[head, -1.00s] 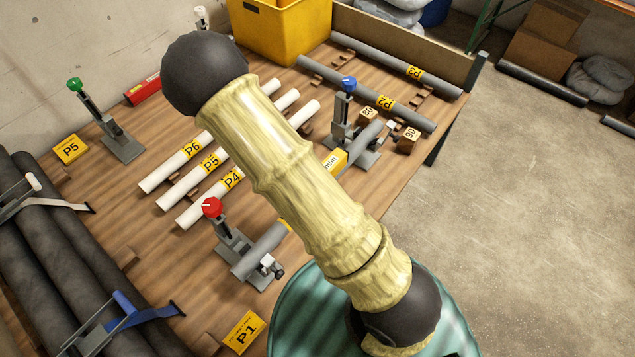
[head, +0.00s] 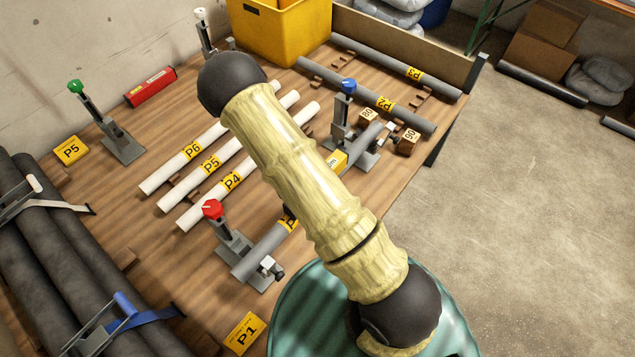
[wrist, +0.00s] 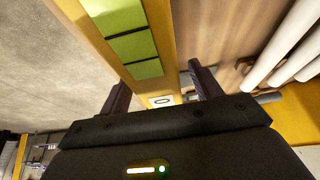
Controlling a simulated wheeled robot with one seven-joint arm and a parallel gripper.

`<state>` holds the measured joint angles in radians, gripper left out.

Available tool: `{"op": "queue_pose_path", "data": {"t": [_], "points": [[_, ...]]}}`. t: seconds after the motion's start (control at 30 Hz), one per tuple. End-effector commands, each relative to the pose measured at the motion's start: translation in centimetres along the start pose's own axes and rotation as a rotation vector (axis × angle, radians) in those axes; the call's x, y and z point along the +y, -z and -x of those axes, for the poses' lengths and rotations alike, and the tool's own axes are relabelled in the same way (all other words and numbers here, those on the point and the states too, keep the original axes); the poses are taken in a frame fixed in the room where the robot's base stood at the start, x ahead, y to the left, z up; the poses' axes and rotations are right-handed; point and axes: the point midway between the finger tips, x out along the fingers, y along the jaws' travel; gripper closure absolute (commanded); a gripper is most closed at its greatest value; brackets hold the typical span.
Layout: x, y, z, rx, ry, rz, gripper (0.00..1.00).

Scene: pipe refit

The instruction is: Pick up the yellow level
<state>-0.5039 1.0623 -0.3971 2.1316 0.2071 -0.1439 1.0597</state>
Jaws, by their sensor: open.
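The yellow level (wrist: 160,82) fills the middle of the wrist view, a long yellow bar with green windows and a white end label marked 0. It runs from the top left down between the two fingers of my gripper (wrist: 158,78). The fingers are apart, one on each side of the bar, and I see no clear contact. In the head view my arm hides the gripper. A small yellow piece with black lettering (head: 338,161) shows beside my arm there; I cannot tell whether it is part of the level.
White pipes (head: 205,165) lie left of my arm on the wooden bench (head: 120,210). A red-knobbed clamp (head: 232,240), a blue-knobbed clamp (head: 346,115) and a green-knobbed clamp (head: 105,130) stand around them. A yellow bin (head: 285,30) is at the back.

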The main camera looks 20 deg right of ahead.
Motion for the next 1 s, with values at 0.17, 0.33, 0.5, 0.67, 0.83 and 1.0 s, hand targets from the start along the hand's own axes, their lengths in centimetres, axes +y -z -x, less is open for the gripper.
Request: {"op": "queue_pose_path", "data": {"t": [0.17, 0.33, 0.5, 0.67, 0.83, 1.0], "points": [[0.00, -0.03, -0.75, -0.001, 0.001, -0.001, 0.36], [0.00, -0.04, -0.73, -0.001, 0.001, -0.001, 0.36], [0.01, -0.04, -0.72, -0.001, 0.000, -0.001, 0.36], [0.01, -0.04, -0.71, -0.001, 0.000, 0.000, 0.46], [0.01, -0.04, -0.71, -0.001, 0.000, 0.000, 0.79], [-0.02, -0.01, -0.69, 0.000, 0.001, -0.001, 0.97]]}}
